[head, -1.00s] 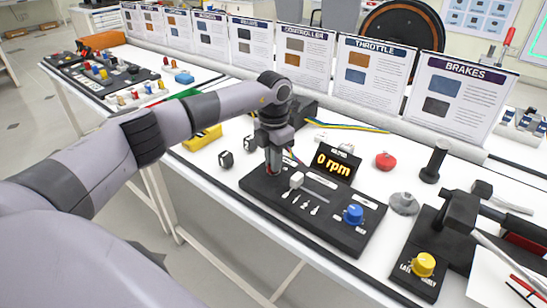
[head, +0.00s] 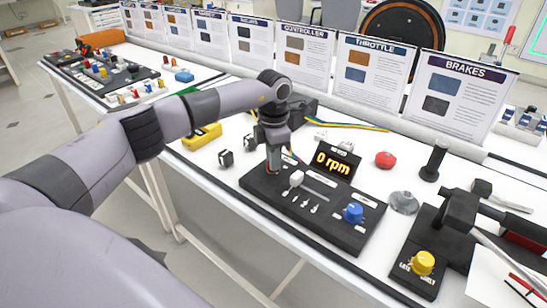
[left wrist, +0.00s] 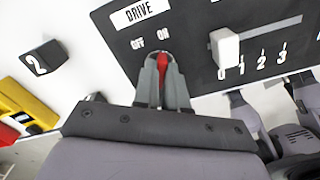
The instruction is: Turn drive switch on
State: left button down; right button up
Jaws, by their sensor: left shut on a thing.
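The black control panel (head: 335,232) lies on the white table in the head view. Its red drive switch (left wrist: 162,68) shows in the left wrist view, just below the ON label, with the OFF label to its left. My left gripper (head: 272,169) reaches down to the panel's far left corner. In the left wrist view its fingers (left wrist: 163,62) are shut on the red switch lever, one on each side. The lever's base is partly hidden by the fingers. The display (head: 334,161) reads 0 rpm.
A white slider knob (head: 296,178) and a blue knob (head: 353,213) sit on the same panel near the gripper. A black numbered cube (left wrist: 45,57) stands left of the panel. A red button (head: 385,160) and a yellow knob (head: 423,263) are to the right.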

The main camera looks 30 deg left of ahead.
pick_arm(q)
jog(key=shift+r, duration=0.1)
jog(key=c, duration=1.2)
grip_release()
notch_tip(320, 180, up, 7)
jog(key=shift+r, duration=0.1)
